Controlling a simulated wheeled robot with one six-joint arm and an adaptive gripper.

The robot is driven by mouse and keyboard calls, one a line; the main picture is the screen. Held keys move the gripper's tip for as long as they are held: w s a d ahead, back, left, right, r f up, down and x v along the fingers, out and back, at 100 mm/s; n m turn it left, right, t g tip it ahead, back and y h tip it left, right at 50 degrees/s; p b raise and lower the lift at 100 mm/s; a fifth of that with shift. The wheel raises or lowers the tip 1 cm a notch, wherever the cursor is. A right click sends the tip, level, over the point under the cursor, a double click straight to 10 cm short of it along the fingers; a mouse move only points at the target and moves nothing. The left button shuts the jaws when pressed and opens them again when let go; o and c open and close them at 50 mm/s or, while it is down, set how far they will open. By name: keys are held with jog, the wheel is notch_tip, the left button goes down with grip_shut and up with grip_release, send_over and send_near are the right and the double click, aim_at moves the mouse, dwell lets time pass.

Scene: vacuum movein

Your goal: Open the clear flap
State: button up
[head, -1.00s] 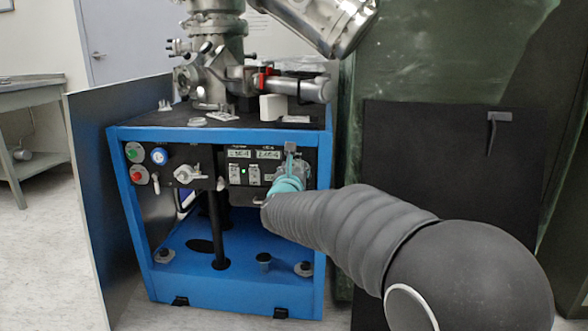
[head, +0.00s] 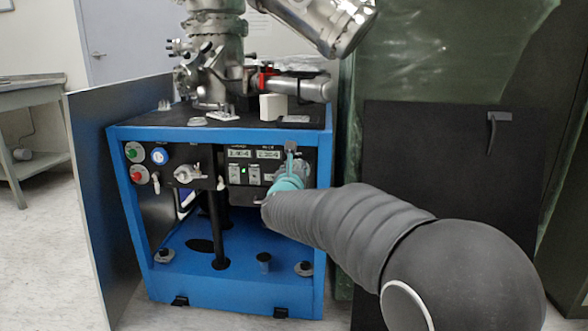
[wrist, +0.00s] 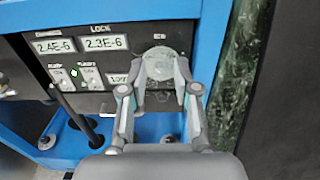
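The clear flap (wrist: 158,64) is a round, see-through cover on the black panel, below a small label at the panel's right end. In the wrist view my gripper (wrist: 161,72) is open, with one fingertip at each side of the flap's lower part. I cannot tell whether the fingertips touch it. The flap looks closed against the panel, though its lower edge is partly hidden by the fingers. In the head view my gripper (head: 289,178) reaches the right end of the panel and hides much of the flap.
The panel sits in a blue frame (head: 222,133). Two readouts (wrist: 82,44) and switches (wrist: 68,77) lie left of the flap. A green button, a red button and a valve (head: 187,174) are further left. A black cabinet (head: 440,150) stands close on the right.

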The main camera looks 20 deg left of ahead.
dwell(0.3)
jog(key=v, duration=1.2)
jog(key=shift+f, duration=0.1)
